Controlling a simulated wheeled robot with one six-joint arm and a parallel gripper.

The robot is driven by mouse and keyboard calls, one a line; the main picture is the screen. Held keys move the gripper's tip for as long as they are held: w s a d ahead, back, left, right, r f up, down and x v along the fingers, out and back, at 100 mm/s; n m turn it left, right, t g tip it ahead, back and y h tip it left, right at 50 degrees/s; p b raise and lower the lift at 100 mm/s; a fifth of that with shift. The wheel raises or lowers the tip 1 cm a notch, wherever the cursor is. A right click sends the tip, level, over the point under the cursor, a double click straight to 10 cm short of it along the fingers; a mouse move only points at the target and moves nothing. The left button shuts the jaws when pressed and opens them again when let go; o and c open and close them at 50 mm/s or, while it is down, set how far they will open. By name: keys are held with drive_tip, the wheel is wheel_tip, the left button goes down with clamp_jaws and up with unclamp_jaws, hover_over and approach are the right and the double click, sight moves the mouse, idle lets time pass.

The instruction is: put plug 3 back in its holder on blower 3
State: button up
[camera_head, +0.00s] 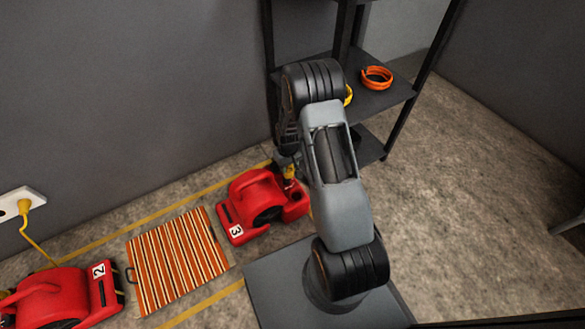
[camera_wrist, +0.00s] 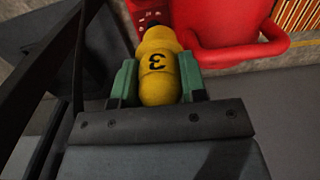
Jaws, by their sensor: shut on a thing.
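Plug 3 (camera_wrist: 160,82) is yellow with a black 3 on it. In the wrist view it sits between the green-padded fingers of my gripper (camera_wrist: 158,85), which is shut on it. The plug's far end touches or overlaps a dark round spot at the edge of blower 3; I cannot tell how deep it sits. Blower 3 (camera_head: 255,197) is red, with a white 3 label, on the floor left of my arm. It fills the top of the wrist view (camera_wrist: 222,25). In the head view a bit of yellow (camera_head: 289,171) shows at the blower's back right, beside my gripper.
A dark shelf (camera_head: 385,98) with an orange coil (camera_head: 377,77) stands behind my arm. A striped rug (camera_head: 177,260) lies left of blower 3. Blower 2 (camera_head: 55,297) is at the lower left, near a wall socket (camera_head: 20,204) with a yellow plug.

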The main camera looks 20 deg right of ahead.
drive_tip(key=shift+n, duration=0.6)
drive_tip(key=shift+s+d+f+b, duration=0.3)
drive_tip(key=shift+d+f+b, duration=0.2)
drive_tip(key=shift+f, duration=1.75)
drive_tip(key=shift+s+d+f+b, duration=0.35)
drive_tip(key=shift+f+b, duration=0.25)
drive_tip(key=shift+f, duration=1.6)
drive_tip(key=shift+s+d+f+b, duration=0.3)
drive_tip(key=shift+d+f+b, duration=0.2)
drive_tip(key=shift+f, duration=1.75)
drive_tip(key=shift+r, duration=0.1)
drive_tip(key=shift+s, duration=0.15)
drive_tip(key=shift+f+b, duration=1.65)
drive_tip(key=shift+f, duration=0.15)
drive_tip(key=o, duration=1.1)
drive_tip(key=shift+c, duration=0.2)
drive_tip(key=shift+r, duration=0.1)
wheel_tip(320, 180, up, 14)
drive_tip(key=p, duration=0.5)
drive_tip(key=shift+p, duration=0.4)
